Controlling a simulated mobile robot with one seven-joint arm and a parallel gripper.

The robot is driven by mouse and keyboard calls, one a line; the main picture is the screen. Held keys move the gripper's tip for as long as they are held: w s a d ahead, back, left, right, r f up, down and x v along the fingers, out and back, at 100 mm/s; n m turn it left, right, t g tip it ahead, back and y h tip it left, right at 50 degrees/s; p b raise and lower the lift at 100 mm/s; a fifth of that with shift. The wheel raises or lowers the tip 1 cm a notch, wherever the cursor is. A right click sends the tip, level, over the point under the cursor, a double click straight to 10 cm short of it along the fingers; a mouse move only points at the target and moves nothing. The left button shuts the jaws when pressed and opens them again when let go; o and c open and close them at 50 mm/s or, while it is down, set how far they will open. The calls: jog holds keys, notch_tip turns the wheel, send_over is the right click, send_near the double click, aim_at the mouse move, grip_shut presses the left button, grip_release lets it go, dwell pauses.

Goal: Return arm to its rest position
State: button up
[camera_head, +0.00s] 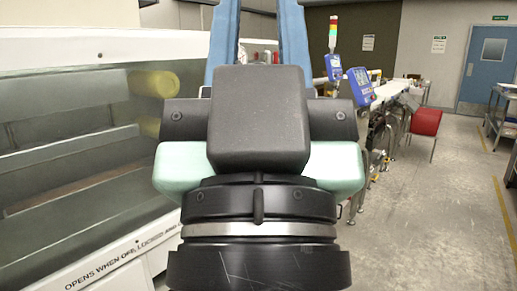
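My gripper (258,40) fills the middle of the camera_head view, seen from behind. Its round black wrist is at the bottom, with a black box-shaped housing and pale green side parts above. Two long blue bars, which look like its fingers, run up on either side of the housing. They stand apart with background showing between them. Their tips are cut off by the top edge. I see nothing held between the visible parts. The arm's rest position is not marked in view.
A machine with clear panels (70,130) stands close on the left, with a yellow roller (155,84) inside. On the right are a conveyor line (385,115), blue display units (360,80), a light tower (333,32) and a red bin (426,121). The floor (440,220) at right is clear.

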notch_tip(320, 180, up, 21)
jog(key=p, duration=1.8)
